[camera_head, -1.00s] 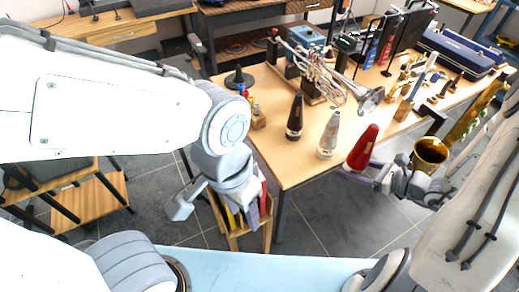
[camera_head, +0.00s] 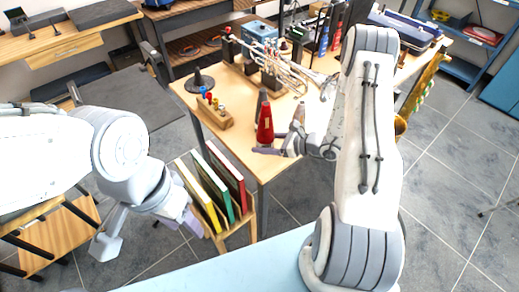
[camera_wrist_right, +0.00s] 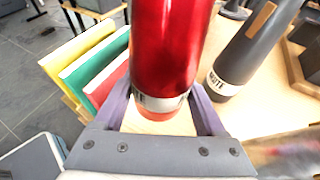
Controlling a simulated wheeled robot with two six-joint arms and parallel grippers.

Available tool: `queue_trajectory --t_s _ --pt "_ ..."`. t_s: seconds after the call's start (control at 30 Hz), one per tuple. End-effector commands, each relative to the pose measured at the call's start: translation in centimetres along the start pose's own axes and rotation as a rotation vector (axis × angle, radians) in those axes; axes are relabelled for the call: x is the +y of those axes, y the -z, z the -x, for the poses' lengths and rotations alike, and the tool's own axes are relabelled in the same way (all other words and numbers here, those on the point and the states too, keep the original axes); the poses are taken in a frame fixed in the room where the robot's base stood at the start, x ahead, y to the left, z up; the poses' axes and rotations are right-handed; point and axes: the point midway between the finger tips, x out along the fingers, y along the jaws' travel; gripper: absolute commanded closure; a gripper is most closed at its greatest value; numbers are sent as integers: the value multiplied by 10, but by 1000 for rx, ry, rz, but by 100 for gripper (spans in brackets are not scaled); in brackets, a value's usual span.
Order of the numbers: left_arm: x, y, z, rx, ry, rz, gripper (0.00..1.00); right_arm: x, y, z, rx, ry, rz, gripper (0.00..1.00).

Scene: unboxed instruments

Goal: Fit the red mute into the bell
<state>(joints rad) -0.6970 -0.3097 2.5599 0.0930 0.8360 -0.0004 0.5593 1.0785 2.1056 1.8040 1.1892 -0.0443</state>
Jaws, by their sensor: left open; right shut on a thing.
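The red mute (camera_head: 265,124) is upright, narrow end up, above the near edge of the table. My right gripper (camera_head: 279,141) is shut on its lower part. In the right wrist view the red mute (camera_wrist_right: 168,50) stands between the two purple fingers (camera_wrist_right: 163,106), with a pale band near its base. The silver trumpet (camera_head: 283,66) lies on a stand on the table, beyond the mute. My left gripper (camera_head: 181,222) is open and empty, low at the left, away from the table.
A dark mute (camera_head: 261,98) stands just behind the red one; a grey mute (camera_wrist_right: 250,50) is close right in the wrist view. A crate of coloured records (camera_head: 215,190) is left of the table's near corner. A gold saxophone (camera_head: 424,82) stands right of my right arm.

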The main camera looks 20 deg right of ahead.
Motion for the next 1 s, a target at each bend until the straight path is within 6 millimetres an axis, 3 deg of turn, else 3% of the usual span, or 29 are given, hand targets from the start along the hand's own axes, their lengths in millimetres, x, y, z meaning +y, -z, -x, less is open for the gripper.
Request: queue_trajectory --t_s 0.17,0.43,0.87,0.9,0.93,1.0 --pt "0 0 2 0 0 0 50 0 4 -14 -1 -1 0 88" --pt "0 0 7 0 0 0 50 1 35 -27 -1 -2 -2 88" --pt "0 0 2 0 0 0 50 0 43 -30 -1 -1 1 88" --pt "0 0 4 0 0 0 50 0 41 -30 -1 -1 1 16" --pt "0 0 4 0 0 0 50 0 41 -30 -1 -1 1 4" --pt "0 0 4 0 0 0 50 0 41 -30 -1 -1 1 0"
